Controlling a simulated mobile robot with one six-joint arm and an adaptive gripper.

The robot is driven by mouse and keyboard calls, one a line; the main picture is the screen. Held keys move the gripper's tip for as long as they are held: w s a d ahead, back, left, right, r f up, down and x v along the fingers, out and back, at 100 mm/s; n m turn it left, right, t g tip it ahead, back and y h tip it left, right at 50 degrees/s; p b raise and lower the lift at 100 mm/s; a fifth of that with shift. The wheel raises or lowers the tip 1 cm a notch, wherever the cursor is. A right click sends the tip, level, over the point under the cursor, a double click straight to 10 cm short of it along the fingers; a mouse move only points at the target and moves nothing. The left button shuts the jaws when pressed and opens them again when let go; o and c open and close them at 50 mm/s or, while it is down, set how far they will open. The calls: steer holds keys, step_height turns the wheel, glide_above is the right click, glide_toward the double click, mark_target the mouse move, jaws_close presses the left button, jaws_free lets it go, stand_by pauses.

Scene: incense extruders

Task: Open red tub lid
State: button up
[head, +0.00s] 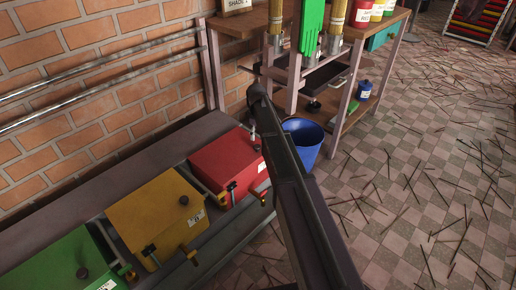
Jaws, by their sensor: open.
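The red tub (222,160) stands in the row of tubs along the brick wall, in the middle of the head view. Its flat red lid looks shut. A small dark knob shows near the lid's upper right edge, close beside my dark arm. A white label and a brass fitting are on the tub's front side. My arm crosses the view from the bottom up past the tub's right side and hides part of what lies behind it. I cannot make out my gripper's fingers in this view.
A yellow tub (150,215) and a green tub (55,265) stand left of the red one, with shut lids. A blue bucket (304,150) stands right of my arm. A wooden workbench (340,120) is behind. Dark sticks litter the tiled floor (420,190).

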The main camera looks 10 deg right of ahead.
mark_target(257, 146)
steer(key=shift+f+b, duration=2.8)
steer(key=shift+f, duration=0.25)
